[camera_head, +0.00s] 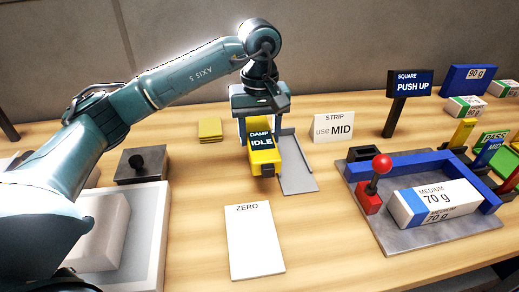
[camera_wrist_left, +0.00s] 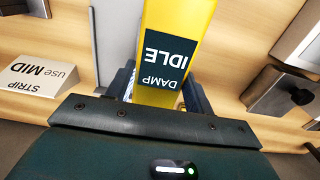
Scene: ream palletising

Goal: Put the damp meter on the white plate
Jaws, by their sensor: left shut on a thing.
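The damp meter (camera_head: 263,155) is a yellow block with a dark face reading "DAMP IDLE". My left gripper (camera_head: 258,115) is shut on it from above and behind; the meter's near end points toward the front. In the left wrist view the meter (camera_wrist_left: 178,25) lies between the fingers, its label upside down. The white plate (camera_head: 255,245), marked "ZERO", lies flat on the table in front of the meter, with bare wood between them in the picture. Whether the meter touches the surface under it is unclear. My right gripper is out of view.
A grey metal holder (camera_head: 299,178) is just right of the meter. A "STRIP use MID" sign (camera_head: 334,128) and yellow pads (camera_head: 210,130) stand behind. At right, a blue-railed fixture (camera_head: 400,240) has a red-knobbed lever and a 70 g ream (camera_head: 437,203). Wood around the plate is clear.

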